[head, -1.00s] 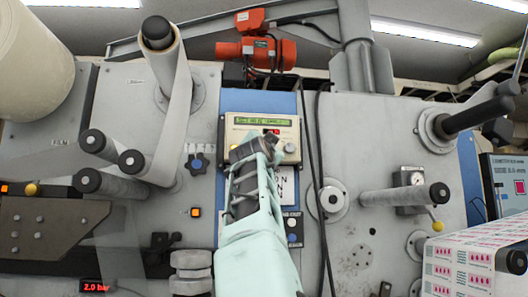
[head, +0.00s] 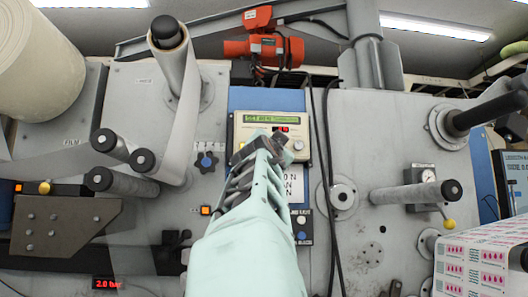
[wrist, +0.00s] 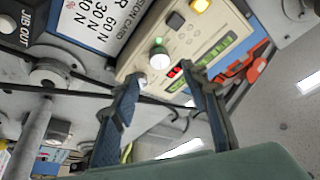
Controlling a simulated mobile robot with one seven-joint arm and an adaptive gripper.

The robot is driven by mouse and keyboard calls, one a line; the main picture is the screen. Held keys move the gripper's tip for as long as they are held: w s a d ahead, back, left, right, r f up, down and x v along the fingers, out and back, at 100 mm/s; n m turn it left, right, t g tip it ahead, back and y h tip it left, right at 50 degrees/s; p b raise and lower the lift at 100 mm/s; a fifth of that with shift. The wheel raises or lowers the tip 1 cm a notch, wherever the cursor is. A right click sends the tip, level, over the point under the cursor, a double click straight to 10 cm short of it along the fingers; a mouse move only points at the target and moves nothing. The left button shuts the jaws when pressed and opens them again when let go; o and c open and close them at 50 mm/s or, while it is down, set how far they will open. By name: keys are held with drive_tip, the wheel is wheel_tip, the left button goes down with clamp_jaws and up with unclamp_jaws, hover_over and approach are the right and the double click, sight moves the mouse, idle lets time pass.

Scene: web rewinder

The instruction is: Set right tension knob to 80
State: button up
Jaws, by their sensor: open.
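A cream tension control panel (head: 240,130) with a green text display and a small red display is on the machine front. My gripper (head: 279,140) is in front of the panel, just left of the knob in the head view, and covers part of the panel. In the wrist view my gripper (wrist: 165,82) is open and empty. The knob lies beyond the gap between the fingers; I see no contact.
A blue star knob (head: 206,160) is left of the panel. Black cables (head: 328,180) hang just right of the panel. Rollers stick out at both sides, including one (head: 415,192) at the right.

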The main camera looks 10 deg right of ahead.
drive_tip(key=shift+v, duration=2.4)
